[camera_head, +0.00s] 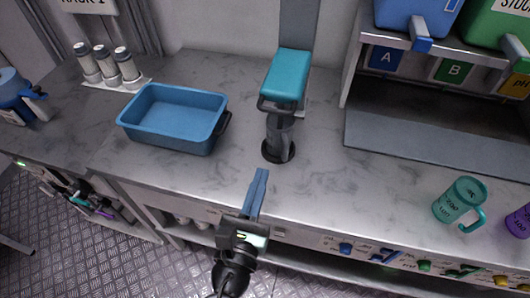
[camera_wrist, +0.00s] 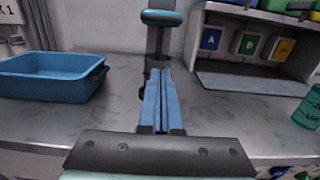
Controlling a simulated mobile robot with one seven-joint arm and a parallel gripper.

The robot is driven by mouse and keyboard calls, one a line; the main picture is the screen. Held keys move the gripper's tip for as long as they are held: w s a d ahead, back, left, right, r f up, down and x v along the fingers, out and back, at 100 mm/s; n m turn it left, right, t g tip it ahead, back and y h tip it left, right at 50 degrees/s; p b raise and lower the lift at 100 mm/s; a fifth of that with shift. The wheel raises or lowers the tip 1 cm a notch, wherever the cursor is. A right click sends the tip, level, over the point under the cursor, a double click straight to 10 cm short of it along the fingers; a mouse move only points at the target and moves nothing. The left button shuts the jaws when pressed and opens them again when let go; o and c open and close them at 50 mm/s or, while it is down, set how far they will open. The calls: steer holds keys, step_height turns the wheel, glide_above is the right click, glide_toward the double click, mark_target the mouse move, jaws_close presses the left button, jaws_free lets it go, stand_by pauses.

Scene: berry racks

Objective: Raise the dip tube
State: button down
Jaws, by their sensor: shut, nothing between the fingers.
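A stand with a teal head (camera_head: 287,72) rises from the counter. A black handle bar (camera_head: 277,106) sits at the front of the head. Below it a grey tube-like part (camera_head: 280,130) reaches down to a dark round base (camera_head: 278,153); I cannot tell which part is the dip tube. My gripper (camera_head: 264,172) has long blue fingers, shut and empty, in front of the base and apart from the handle. In the wrist view my gripper (camera_wrist: 161,70) points at the stand, with the teal head (camera_wrist: 162,17) above; the fingers partly hide the base.
A blue tub (camera_head: 172,120) stands left of the stand, its black handle close to it. White bottles (camera_head: 105,68) stand at the back left. A shelf with blue and green bins and label plates (camera_head: 385,60) is at the right. A teal mug (camera_head: 458,200) stands at the right front.

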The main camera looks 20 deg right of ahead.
steer(key=w+d+r+p, duration=0.3)
steer(key=w+d+r, duration=0.1)
steer(key=w, duration=0.4)
steer(key=shift+d+r, duration=0.15)
steer(key=shift+d, duration=0.65)
steer(key=shift+w, duration=0.1)
steer(key=shift+r+p, duration=0.15)
steer(key=shift+p, duration=0.25)
step_height(320, 180, up, 17)
steer(key=p, duration=1.7)
